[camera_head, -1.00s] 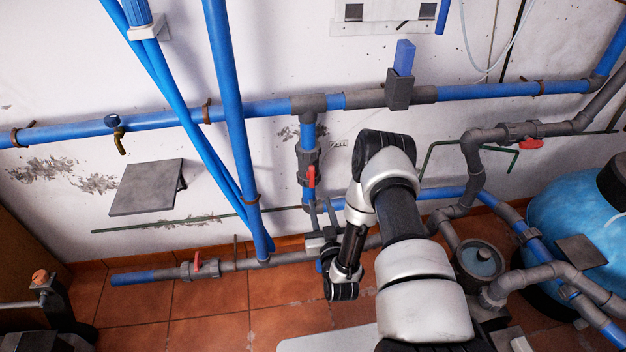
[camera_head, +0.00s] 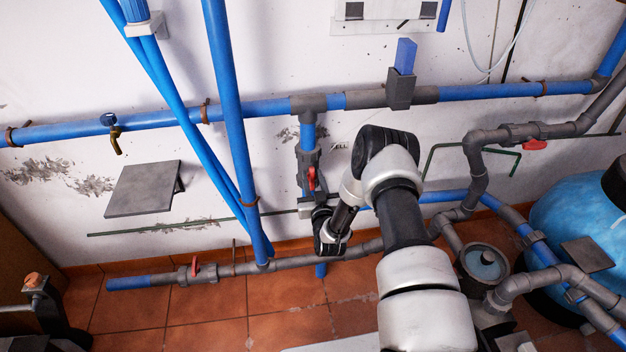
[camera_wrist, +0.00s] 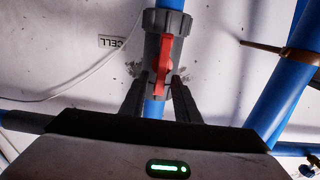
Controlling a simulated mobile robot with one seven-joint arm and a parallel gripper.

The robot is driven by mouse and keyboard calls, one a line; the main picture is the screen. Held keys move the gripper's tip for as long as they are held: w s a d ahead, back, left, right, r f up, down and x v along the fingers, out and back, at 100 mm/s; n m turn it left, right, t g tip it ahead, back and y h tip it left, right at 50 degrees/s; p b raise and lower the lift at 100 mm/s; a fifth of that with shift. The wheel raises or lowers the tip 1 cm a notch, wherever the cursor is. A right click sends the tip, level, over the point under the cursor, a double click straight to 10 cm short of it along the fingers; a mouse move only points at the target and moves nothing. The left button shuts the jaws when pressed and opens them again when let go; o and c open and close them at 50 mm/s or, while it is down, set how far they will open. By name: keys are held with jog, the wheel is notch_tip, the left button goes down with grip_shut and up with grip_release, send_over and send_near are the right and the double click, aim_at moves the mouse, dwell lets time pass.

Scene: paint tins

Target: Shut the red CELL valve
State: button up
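The red CELL valve handle (camera_head: 312,178) is on a grey valve body in a vertical blue pipe below a grey tee on the wall. In the wrist view the red handle (camera_wrist: 165,62) lies roughly along the pipe, slightly tilted. The CELL label (camera_wrist: 111,42) is on the wall beside it and appears upside down. My gripper (camera_wrist: 160,82) is open, its two dark fingers pointing at the valve. The handle's lower end shows between the fingers, with gaps on both sides; I cannot tell how deep it sits. In the head view my wrist mostly hides the fingers.
Another red-handled valve (camera_head: 195,267) is on the low pipe at left, and one (camera_head: 534,145) at upper right. Slanting blue pipes (camera_head: 228,110) stand just left of the valve. A grey plate (camera_head: 144,189) juts from the wall. A blue tank (camera_head: 575,215) stands at right.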

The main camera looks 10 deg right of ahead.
grip_shut()
jog(key=shift+d+m, duration=0.1)
jog(key=shift+m, duration=0.2)
jog(key=shift+s+d+f+m, duration=0.1)
jog(key=shift+d+f+m, duration=0.25)
jog(key=shift+m, duration=2.5)
jog(key=shift+w+d+f+m, duration=0.1)
jog(key=shift+d+f+m, duration=0.25)
jog(key=shift+m, duration=2.55)
jog(key=shift+s+d+f+m, duration=0.1)
jog(key=shift+d+f+m, duration=0.25)
jog(key=shift+m, duration=2.5)
jog(key=shift+a+f, duration=0.1)
jog(key=shift+f, duration=0.05)
grip_release()
